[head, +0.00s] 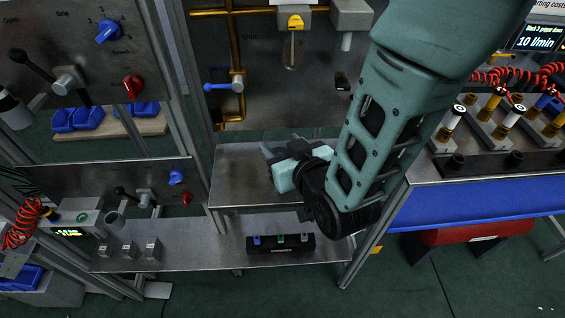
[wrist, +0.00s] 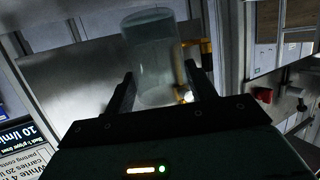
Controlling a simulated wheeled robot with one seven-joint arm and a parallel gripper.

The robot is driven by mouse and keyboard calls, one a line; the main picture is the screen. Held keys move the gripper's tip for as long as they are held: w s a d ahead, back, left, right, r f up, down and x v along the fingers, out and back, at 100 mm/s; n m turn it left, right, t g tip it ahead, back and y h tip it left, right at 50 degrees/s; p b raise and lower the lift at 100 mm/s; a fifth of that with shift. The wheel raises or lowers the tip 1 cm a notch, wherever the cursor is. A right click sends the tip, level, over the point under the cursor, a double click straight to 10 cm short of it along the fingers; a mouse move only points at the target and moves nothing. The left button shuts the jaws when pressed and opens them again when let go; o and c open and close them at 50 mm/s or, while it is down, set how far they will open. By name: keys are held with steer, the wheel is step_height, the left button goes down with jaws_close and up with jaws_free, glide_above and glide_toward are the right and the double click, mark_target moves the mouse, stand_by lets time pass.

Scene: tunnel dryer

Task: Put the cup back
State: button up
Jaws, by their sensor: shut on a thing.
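A clear, see-through cup (wrist: 152,55) stands between the two dark fingers of my gripper (wrist: 160,82) in the wrist view. The gripper is shut on it. In the head view my gripper (head: 277,152) is over the upper metal shelf (head: 232,182), pointing toward the back panel. I cannot tell whether the cup touches the shelf.
A brass pipe with a blue-handled valve (head: 224,87) runs up the panel at left. A yellow fitting (head: 295,22) with a glass tube below it hangs above. A dark block with coloured buttons (head: 280,243) sits on the lower shelf. The upper shelf's left part is clear.

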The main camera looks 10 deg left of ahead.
steer(key=shift+f+p, duration=0.4)
steer(key=shift+f, duration=2)
steer(key=shift+f, duration=0.1)
steer(key=o, duration=1.1)
